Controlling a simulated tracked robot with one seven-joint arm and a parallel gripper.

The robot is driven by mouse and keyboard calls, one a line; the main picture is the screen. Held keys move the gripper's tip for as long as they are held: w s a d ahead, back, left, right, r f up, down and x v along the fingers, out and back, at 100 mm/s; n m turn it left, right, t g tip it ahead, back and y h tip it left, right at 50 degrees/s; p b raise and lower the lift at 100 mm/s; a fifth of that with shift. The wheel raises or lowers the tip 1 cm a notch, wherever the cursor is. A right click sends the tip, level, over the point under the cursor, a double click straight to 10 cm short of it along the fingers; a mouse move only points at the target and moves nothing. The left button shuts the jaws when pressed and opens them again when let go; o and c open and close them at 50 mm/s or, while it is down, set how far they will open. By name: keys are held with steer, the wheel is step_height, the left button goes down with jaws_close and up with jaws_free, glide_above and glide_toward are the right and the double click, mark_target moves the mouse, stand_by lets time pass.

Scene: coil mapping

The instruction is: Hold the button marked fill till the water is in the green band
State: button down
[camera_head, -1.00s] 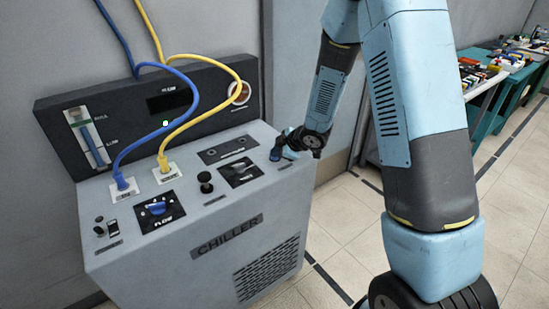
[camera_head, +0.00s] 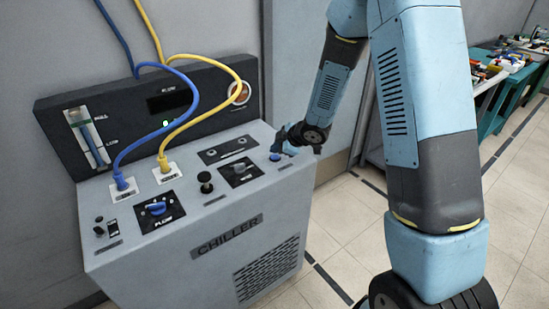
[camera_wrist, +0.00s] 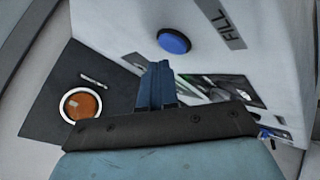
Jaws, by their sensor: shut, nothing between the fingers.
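The blue round button (camera_wrist: 174,41) sits beside the label FILL (camera_wrist: 222,22) in the wrist view. In the head view the button (camera_head: 275,157) shows at the chiller's right back corner. My gripper (camera_head: 284,149) is shut and empty, just above and beside the button; in the wrist view its blue fingertips (camera_wrist: 158,66) look apart from it. The level gauge (camera_head: 87,137) stands on the chiller's back panel, with marks FULL and LOW.
The grey chiller (camera_head: 190,268) carries a blue FLOW knob (camera_head: 156,208), a black knob (camera_head: 205,183), and blue (camera_head: 197,100) and yellow (camera_head: 236,90) hoses. A round orange-brown dial (camera_wrist: 81,105) is on the back panel. Floor (camera_head: 330,235) is open at right.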

mark_target(277, 158)
steer(key=shift+r, duration=2.5)
steer(key=shift+r, duration=0.1)
steer(key=s+d+r+m+t+h, duration=0.1)
steer(key=s+d+r+m+h, duration=0.35)
steer(key=d+r, duration=0.45)
steer(key=s+d+r+m+t+h, duration=0.2)
steer(key=s+d+r+m+h, duration=0.15)
steer(key=d+r+m, duration=0.4)
steer(key=s+d+r+m+g, duration=0.1)
steer(key=s+r+m, duration=0.1)
steer(key=s, duration=0.6)
steer(key=s+d+r+m+g+y, duration=0.1)
steer(key=s+r+m, duration=0.1)
steer(key=s, duration=0.7)
steer(key=s+d+r+m+g, duration=0.1)
steer(key=s+r+m, duration=0.1)
steer(key=s, duration=0.6)
steer(key=shift+s+d+r+g, duration=0.15)
steer(key=shift+d+r+g, duration=0.1)
steer(key=shift+d+g, duration=0.15)
